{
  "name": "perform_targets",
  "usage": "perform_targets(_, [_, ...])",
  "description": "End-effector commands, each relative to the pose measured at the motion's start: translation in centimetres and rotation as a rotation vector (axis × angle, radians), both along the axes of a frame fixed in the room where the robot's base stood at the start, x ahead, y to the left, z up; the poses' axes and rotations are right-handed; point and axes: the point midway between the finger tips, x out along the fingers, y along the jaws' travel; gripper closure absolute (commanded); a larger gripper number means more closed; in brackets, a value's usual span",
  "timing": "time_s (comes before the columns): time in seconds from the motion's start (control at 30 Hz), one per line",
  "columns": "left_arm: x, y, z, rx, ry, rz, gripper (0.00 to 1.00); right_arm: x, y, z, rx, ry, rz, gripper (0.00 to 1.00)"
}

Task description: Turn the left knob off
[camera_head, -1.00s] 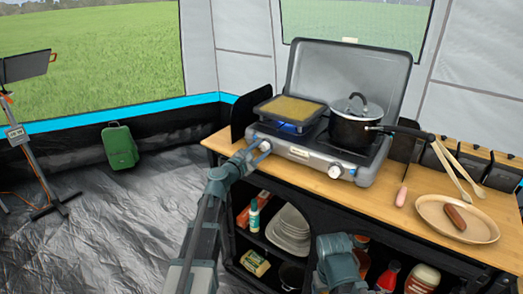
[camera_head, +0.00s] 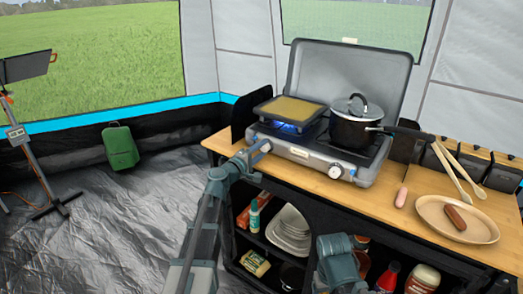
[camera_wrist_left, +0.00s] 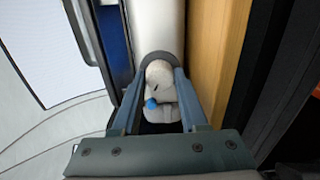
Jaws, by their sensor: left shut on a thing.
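The camping stove (camera_head: 300,150) stands on the wooden counter. A blue flame burns under the square griddle pan (camera_head: 290,110) on its left burner. My left gripper (camera_head: 262,149) is at the left end of the stove's front panel. In the left wrist view, my left gripper's two fingers (camera_wrist_left: 159,84) close on the pale left knob (camera_wrist_left: 158,72), which has a blue spot. The gripper mostly hides this knob in the head view. The right knob (camera_head: 336,171) is white and uncovered. My right gripper's fingers are not in view.
A black pot (camera_head: 352,128) with a lid sits on the right burner. A plate (camera_head: 430,214) with a sausage, another sausage (camera_head: 401,197) and wooden utensils (camera_head: 452,167) lie to the right. Shelves below hold dishes (camera_head: 290,232) and bottles.

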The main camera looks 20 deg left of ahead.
Motion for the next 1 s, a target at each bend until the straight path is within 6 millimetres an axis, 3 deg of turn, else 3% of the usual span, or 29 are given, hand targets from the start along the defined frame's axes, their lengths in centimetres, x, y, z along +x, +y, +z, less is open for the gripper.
perform_targets(1.0, [-0.19,-0.17,0.04,0.853,-0.308,-0.004,1.00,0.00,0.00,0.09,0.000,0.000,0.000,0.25])
